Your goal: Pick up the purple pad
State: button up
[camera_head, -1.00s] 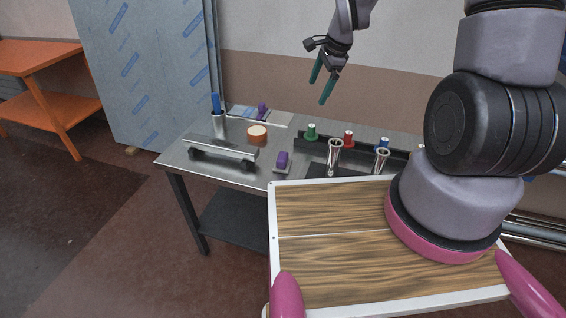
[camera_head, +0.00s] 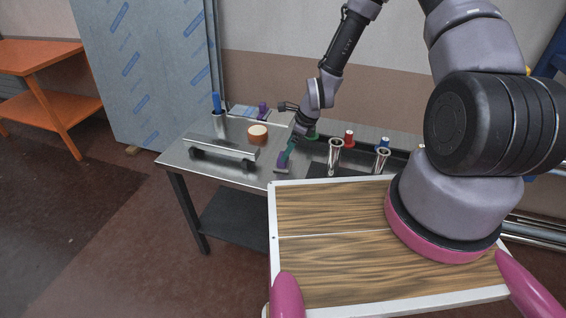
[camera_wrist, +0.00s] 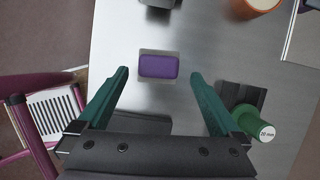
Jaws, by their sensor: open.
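The purple pad (camera_head: 281,160) sits on a small grey plate on the metal table, near the table's front edge. In the wrist view the purple pad (camera_wrist: 158,66) lies just beyond the fingertips and between their lines, with bare metal around it. In the wrist view my gripper (camera_wrist: 159,75) is open and empty, one finger to each side of the pad. Whether the fingertips are level with the pad is unclear.
A green spool (camera_wrist: 250,122) stands close to the right finger in the wrist view. On the metal table (camera_head: 180,152) are a grey bar (camera_head: 222,152), an orange roll (camera_head: 257,133), a red spool (camera_head: 349,138) and metal cups (camera_head: 334,155). Another purple item (camera_head: 263,108) is farther back.

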aim_at(279, 167)
jog(key=shift+x, duration=2.8)
jog(key=shift+s+r, duration=0.1)
jog(key=c, duration=1.3)
